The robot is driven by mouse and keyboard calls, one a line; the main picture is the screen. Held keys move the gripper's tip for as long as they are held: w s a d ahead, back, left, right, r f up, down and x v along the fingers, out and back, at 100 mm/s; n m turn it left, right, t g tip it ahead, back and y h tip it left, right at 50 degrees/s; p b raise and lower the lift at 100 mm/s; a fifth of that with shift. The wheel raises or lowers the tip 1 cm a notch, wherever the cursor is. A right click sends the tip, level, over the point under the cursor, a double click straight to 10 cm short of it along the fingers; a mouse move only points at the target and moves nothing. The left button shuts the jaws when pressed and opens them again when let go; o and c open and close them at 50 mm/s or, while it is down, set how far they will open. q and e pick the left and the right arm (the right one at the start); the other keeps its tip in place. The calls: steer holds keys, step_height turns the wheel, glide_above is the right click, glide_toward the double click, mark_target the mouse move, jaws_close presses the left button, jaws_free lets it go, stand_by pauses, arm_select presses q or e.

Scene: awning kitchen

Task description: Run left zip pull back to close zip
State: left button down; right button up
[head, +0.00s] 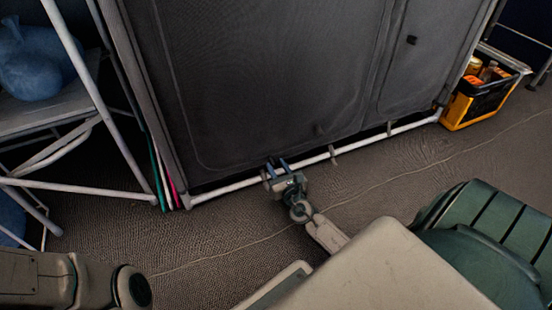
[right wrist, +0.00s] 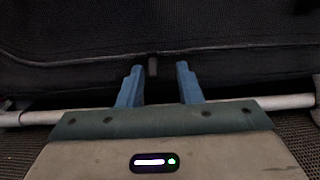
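A dark fabric unit (head: 270,70) on a pale metal frame fills the upper middle of the head view. A stitched line or seam runs round its front panels. My right gripper (head: 275,166) is at its lower edge, fingers toward the fabric. In the right wrist view its blue fingers (right wrist: 160,88) are apart. A small dark tab (right wrist: 152,66), which looks like a zip pull, hangs between and just beyond the tips, not gripped. Small dark tabs also show on the left panel (head: 320,128) and right panel (head: 411,40). My left gripper is out of view.
A pale tube (head: 400,129) runs along the unit's foot. A folding stand (head: 90,70) with a blue bag (head: 32,62) is at left. A yellow and black crate (head: 480,98) is at right. The floor in front is mostly clear.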

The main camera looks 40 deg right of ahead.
steer(key=p+v, duration=0.1)
steer(key=v, duration=0.9)
steer(key=shift+s, duration=0.4)
